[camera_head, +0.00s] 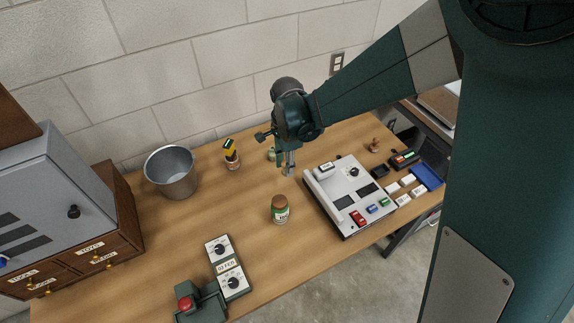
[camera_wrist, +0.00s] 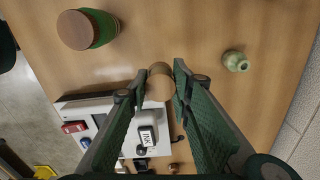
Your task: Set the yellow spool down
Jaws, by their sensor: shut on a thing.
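My gripper (camera_wrist: 158,84) is shut on a small tan, round-ended piece (camera_wrist: 160,88) that looks like a wooden spool. The fingers cover its sides, and no clear yellow shows on it. In the head view my gripper (camera_head: 288,165) points down over the middle of the wooden table (camera_head: 190,225), left of the grey console. The held piece (camera_head: 287,171) is small there and close to the tabletop; I cannot tell whether it touches.
A brown-lidded jar (camera_head: 280,209) stands in front of my gripper, a small green vase (camera_head: 271,154) behind it. The grey console (camera_head: 350,195) is to the right. Bare table lies between bucket and jar.

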